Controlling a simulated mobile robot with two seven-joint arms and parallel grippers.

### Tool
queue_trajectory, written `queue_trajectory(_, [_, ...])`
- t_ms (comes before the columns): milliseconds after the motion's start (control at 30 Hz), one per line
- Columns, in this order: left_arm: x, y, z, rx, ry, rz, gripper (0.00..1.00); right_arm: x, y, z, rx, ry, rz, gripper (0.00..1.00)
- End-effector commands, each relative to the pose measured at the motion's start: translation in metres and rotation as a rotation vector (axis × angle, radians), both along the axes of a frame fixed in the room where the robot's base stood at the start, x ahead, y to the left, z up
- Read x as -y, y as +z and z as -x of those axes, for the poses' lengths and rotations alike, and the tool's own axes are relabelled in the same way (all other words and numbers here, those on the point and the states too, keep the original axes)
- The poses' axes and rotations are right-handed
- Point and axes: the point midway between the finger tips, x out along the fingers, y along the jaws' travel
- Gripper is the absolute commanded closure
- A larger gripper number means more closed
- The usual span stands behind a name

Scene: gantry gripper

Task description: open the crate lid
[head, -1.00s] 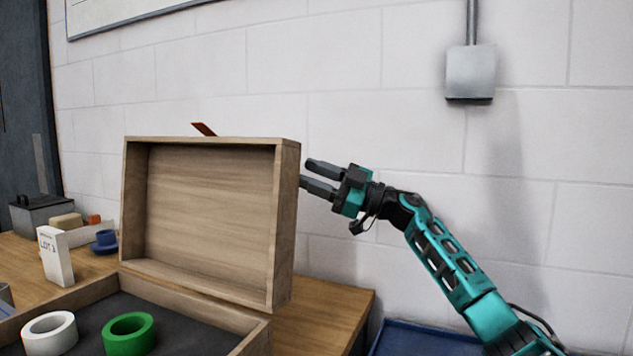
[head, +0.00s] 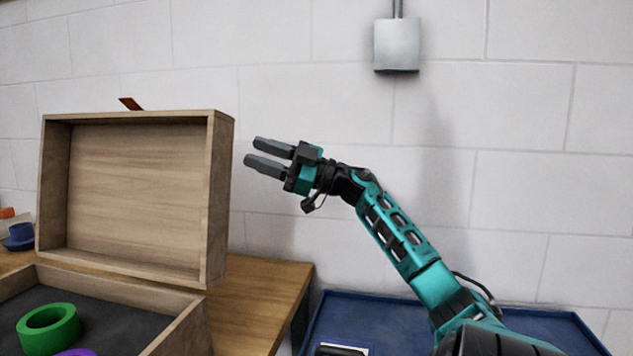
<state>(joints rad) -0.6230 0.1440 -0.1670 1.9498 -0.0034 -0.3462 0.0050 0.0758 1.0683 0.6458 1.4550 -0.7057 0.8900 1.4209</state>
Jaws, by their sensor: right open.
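The wooden crate lid (head: 140,190) stands upright, swung up at the back of the crate (head: 180,325), with its hollow inside facing me. A reddish-brown tab (head: 131,104) sticks up above the lid's top edge. The open crate has a dark lining and holds a green tape roll (head: 48,328) and part of a purple ring (head: 76,352). My right gripper (head: 262,154) is open and empty, just right of the lid with a visible gap between them. Its fingers point left toward the lid's side. My left gripper is out of view.
The wooden table (head: 260,295) ends right of the crate. Beyond it lies a blue surface (head: 540,325) under my right arm. A blue object (head: 20,236) stands at the far left. A grey wall box (head: 397,45) hangs on the white block wall behind.

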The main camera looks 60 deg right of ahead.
Motion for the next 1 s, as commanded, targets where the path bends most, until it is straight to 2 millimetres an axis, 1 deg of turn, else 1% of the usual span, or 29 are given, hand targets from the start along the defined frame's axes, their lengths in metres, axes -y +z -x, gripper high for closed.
queue_trajectory(33, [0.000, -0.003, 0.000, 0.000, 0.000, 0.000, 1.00, 0.002, -0.003, 0.003, 0.000, 0.000, -0.001, 0.58])
queue_trajectory(333, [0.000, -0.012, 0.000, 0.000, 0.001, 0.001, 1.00, 0.010, -0.011, 0.021, 0.000, -0.001, 0.000, 0.58])
queue_trajectory(767, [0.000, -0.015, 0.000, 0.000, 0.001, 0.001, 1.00, 0.022, -0.020, 0.047, -0.001, -0.002, -0.002, 0.58])
queue_trajectory(1000, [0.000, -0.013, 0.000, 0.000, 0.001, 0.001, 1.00, 0.029, -0.025, 0.061, 0.000, -0.001, -0.002, 0.58])
